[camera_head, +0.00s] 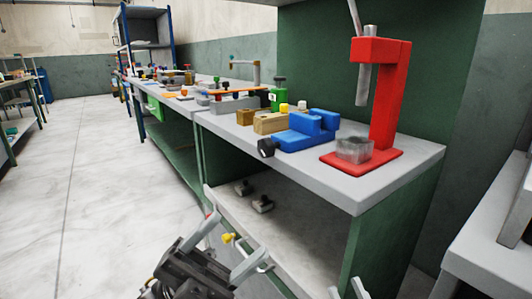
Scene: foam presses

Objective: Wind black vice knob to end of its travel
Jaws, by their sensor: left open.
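The blue vice (291,141) stands on the grey workbench top, left of the red press. Its black knob (266,148) sticks out of the vice's left end, near the bench's front edge. My left gripper (236,238) is at the bottom, below and in front of the bench top, well apart from the knob. A small grey tip (358,288) at the bottom edge looks like part of my right gripper; the rest is out of frame.
The red press (387,100) stands right of the vice with a clear block (354,150) on its base. A lower shelf (300,240) runs under the bench top. The floor at left is clear.

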